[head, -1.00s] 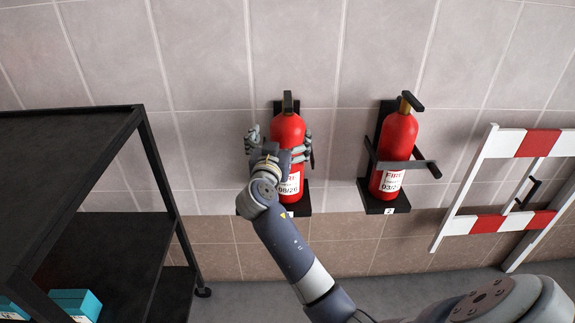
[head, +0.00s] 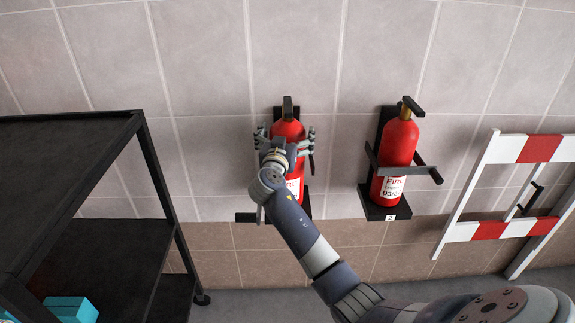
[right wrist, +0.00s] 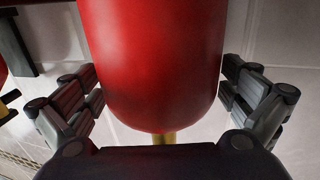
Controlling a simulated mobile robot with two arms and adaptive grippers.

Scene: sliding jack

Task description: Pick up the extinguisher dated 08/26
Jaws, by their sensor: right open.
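Two red fire extinguishers hang in black wall brackets. The left extinguisher (head: 288,131) is upright, its white label (head: 293,187) partly covered by my right arm, so its date is hidden now; one second ago it read 08/26. The right extinguisher (head: 399,143) has a label starting 03/2. My right gripper (head: 286,142) is open in front of the left extinguisher, one finger on each side of its upper body. In the right wrist view the red cylinder (right wrist: 152,60) stands between the spread fingers, with visible gaps on both sides. My left gripper is out of view.
A black shelf cart (head: 95,245) with blue boxes (head: 70,308) stands at the left. A red and white barrier (head: 535,146) stands at the right. The tiled wall (head: 200,60) above the extinguishers is clear.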

